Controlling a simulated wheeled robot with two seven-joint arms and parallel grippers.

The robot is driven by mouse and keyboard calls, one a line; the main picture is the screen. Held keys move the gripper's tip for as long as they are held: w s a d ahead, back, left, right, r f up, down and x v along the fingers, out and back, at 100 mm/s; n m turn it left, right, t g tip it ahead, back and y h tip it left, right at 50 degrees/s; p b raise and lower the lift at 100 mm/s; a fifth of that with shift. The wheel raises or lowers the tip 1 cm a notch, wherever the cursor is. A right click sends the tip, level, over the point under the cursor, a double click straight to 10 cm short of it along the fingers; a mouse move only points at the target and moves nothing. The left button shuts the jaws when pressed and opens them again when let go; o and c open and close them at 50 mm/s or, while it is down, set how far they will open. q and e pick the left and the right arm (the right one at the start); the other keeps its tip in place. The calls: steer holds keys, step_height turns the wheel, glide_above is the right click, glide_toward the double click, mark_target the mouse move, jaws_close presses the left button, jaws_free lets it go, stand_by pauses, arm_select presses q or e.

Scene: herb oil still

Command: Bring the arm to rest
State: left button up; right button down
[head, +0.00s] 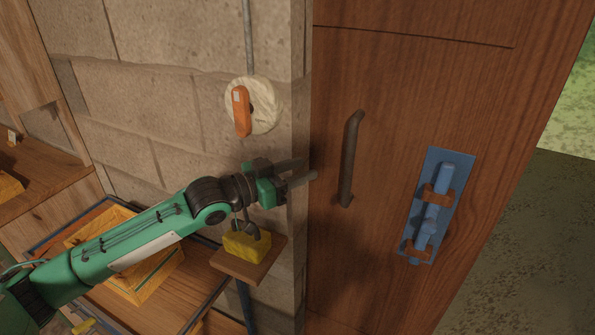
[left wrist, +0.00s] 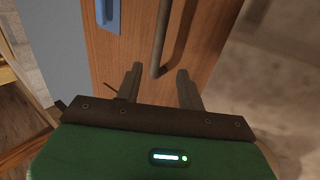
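My left arm (head: 140,240) reaches in from the lower left of the head view. Its gripper (head: 311,169) is open and empty, with the fingers pointing right toward the wooden door. In the left wrist view the two fingers (left wrist: 159,76) stand apart with nothing held between them. The dark door handle (head: 350,160) is just right of the fingertips in the head view. It also shows beyond the fingers in the left wrist view (left wrist: 161,40). I cannot see contact between gripper and handle. My right gripper is in neither view.
The wooden door (head: 400,110) carries a blue bolt (head: 436,200). An orange lever on a round pale plate (head: 266,105) is on the block wall above the gripper. A small shelf (head: 255,268) with a yellow block (head: 240,243) is below it. A wooden crate (head: 165,272) stands lower left.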

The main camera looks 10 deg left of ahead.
arm_select(q)
steer(key=s+d+f+n+g+y, duration=0.1)
steer(key=s+f+y, duration=0.2)
steer(key=s+f, duration=0.45)
steer(key=s+f+n+y, duration=0.25)
steer(key=s+f, duration=0.25)
steer(key=f, duration=0.6)
steer(key=s+a+f+n+g+y, duration=0.2)
steer(key=s+a+f+g+y, duration=0.2)
steer(key=s+a+f, duration=0.5)
steer(key=s+a+f+n+g+y, duration=0.3)
steer(key=s+a+f+y, duration=0.15)
steer(key=s, duration=0.85)
step_height(320, 180, down, 31)
steer(key=s+g, duration=0.1)
steer(key=s+a+f, duration=0.2)
steer(key=s+f, duration=0.7)
steer(key=f, duration=0.1)
steer(key=s+a+f+g, duration=0.1)
steer(key=s+f, duration=0.9)
steer(key=shift+s+a+m+g, duration=0.25)
steer(key=shift+a+m+g, duration=0.1)
steer(key=shift+m, duration=0.1)
